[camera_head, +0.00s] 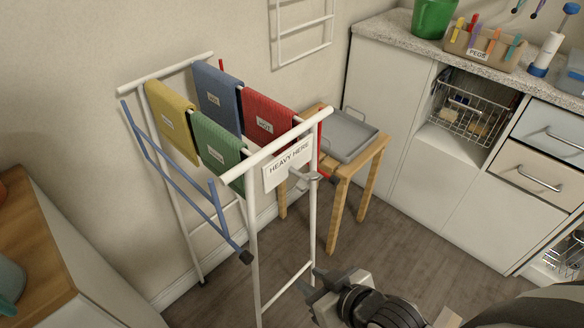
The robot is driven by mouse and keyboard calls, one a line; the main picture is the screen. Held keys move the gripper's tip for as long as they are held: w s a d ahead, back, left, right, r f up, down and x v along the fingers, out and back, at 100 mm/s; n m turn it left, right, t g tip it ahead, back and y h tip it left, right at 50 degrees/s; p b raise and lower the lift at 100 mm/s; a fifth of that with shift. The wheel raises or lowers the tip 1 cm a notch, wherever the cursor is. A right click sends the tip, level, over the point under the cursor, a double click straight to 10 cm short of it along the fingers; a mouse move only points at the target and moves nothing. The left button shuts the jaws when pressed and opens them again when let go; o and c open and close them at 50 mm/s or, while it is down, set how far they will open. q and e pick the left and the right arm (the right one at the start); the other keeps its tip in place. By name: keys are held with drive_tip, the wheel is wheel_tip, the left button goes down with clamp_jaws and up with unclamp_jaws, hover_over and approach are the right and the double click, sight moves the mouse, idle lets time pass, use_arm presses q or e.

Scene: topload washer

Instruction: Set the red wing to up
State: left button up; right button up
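A white drying rack (185,66) stands on the floor at centre left. Its red wing (326,171) is mostly hidden behind the rack's right side and the towels. A red bar slopes down from the rack's near right corner to a dark tip, and a short red piece shows at the far corner. The wing appears to hang down. The blue wing (178,182) slopes down on the left side. My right gripper (309,279) is low in front of the rack's near right leg, apart from the red wing, with its fingers spread and nothing visible between them. My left gripper is out of view.
Yellow, green, blue and red towels hang on the rack, above a "HEAVY HERE" sign (288,165). A wooden stool (340,197) with a grey tray (352,147) stands close behind the red wing. White cabinets (386,105) line the right. Floor is clear between stool and cabinets.

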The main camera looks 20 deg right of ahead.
drive_tip(key=d+f, duration=0.2)
drive_tip(key=d, duration=0.3)
drive_tip(key=t+y, duration=0.4)
drive_tip(key=t, duration=0.2)
approach(336, 182)
drive_tip(key=x, duration=0.3)
drive_tip(key=b+x, duration=0.1)
drive_tip(key=x, duration=0.3)
drive_tip(key=f+b+x, duration=0.1)
drive_tip(key=x, duration=0.2)
drive_tip(key=shift+w+d, duration=0.25)
drive_tip(key=shift+w, duration=0.05)
clamp_jaws()
